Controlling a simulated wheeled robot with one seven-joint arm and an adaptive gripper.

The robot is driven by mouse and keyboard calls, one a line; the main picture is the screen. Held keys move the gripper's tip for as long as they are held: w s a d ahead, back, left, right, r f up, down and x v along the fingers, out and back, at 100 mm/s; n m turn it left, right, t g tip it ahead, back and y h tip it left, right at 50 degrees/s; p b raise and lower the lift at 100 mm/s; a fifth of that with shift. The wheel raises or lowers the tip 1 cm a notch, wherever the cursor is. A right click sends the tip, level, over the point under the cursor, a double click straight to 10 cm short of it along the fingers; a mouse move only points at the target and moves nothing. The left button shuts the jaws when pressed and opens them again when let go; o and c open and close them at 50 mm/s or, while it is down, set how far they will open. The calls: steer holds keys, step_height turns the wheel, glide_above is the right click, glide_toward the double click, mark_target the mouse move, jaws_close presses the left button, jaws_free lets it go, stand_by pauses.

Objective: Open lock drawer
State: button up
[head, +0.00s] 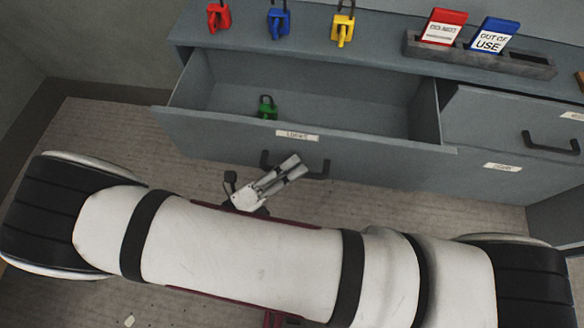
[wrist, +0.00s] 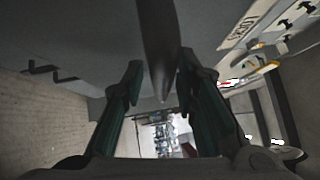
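The grey lock drawer (head: 380,143) stands pulled open in the head view, with a label (head: 297,135) on its front. A green padlock (head: 267,107) is inside it. A black bar handle (head: 318,171) is on the drawer front. My gripper (head: 293,166) is at this handle, in front of the drawer. In the wrist view, my gripper's two fingers (wrist: 160,68) are apart, with the dark handle bar (wrist: 158,40) between them. Small gaps seem to show beside the bar. Part of the handle is hidden behind the fingers in the head view.
Red (head: 218,17), blue (head: 279,22) and yellow (head: 342,28) padlocks are on the cabinet top. A grey holder (head: 530,67) there bears red and blue signs. Another drawer with a black handle (head: 551,143) is at the right. Floor shows left of the cabinet.

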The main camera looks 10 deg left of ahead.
steer(key=shift+a, duration=0.1)
steer(key=v, duration=1.2)
stand_by(0.4)
